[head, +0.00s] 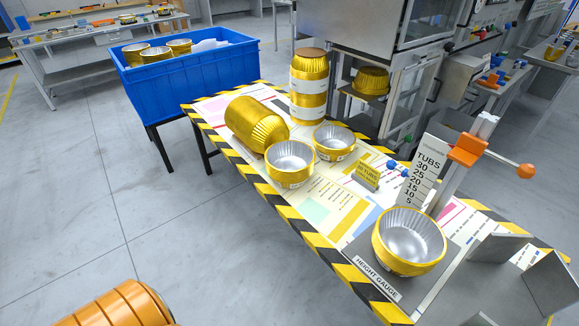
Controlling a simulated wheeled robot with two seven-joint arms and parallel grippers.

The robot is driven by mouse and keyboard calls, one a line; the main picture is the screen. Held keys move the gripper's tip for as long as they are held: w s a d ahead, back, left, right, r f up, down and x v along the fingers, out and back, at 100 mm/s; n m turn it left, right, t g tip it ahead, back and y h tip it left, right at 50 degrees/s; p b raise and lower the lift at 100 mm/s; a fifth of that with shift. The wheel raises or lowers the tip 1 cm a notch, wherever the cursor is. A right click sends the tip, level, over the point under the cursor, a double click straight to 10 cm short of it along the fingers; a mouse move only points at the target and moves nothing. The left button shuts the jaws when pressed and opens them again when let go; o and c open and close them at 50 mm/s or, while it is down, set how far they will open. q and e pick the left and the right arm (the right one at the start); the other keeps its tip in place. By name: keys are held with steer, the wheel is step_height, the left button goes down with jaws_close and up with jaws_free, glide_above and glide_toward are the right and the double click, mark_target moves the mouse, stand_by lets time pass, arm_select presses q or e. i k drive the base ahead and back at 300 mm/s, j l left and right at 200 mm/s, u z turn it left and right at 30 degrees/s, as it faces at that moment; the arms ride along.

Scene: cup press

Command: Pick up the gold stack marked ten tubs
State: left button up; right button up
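A tall gold stack (309,85) of tubs stands upright at the back of the striped table, with white bands around it and a brown top. A second gold stack (257,124) lies on its side to the left of it. I cannot read a ten-tub mark on either stack. Single open gold tubs with silver insides stand in front: one near the middle (290,163), one to its right (333,142), and a larger-looking one (409,241) on the height gauge. Neither of my grippers is in view.
The height gauge (378,279) has a scale marked TUBS and an orange slider (468,150). A small yellow sign (367,175) stands mid-table. A blue bin (188,74) with gold tubs is behind left. A metal press machine (385,60) holding a gold tub stands behind the table.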

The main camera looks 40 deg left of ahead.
mark_target(290, 164)
steer(key=i+j, duration=0.1)
steer(key=j, duration=0.35)
steer(key=i+j, duration=0.1)
steer(key=j, duration=0.8)
steer(key=i+j+u, duration=0.1)
steer(key=j, duration=0.35)
steer(key=i+j, duration=0.15)
steer(key=j, duration=0.25)
